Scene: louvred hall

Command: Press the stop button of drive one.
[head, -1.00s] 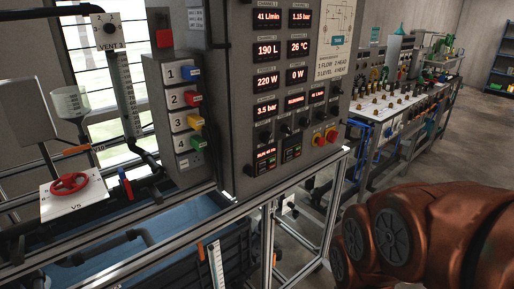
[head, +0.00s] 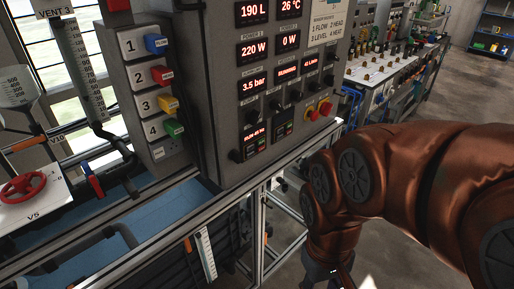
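The grey control panel (head: 225,85) stands in the middle of the head view. Low on its face are two small black drive units side by side, a left one (head: 255,143) with a lit red readout and a right one (head: 284,124). Their labels are too small to read, so I cannot tell which is drive one. Their small buttons are not clear. A red button (head: 325,108) and another red one (head: 312,115) sit on a yellow plate to the right. My arm bends down at the right, in front of the frame. My gripper is below the picture's bottom edge.
Numbered coloured switches (head: 155,44) are on the panel's left side. A red valve wheel (head: 22,187) is at far left. A metal frame rail (head: 270,165) runs below the panel. A bench with parts (head: 375,70) stands behind right. The floor at right is open.

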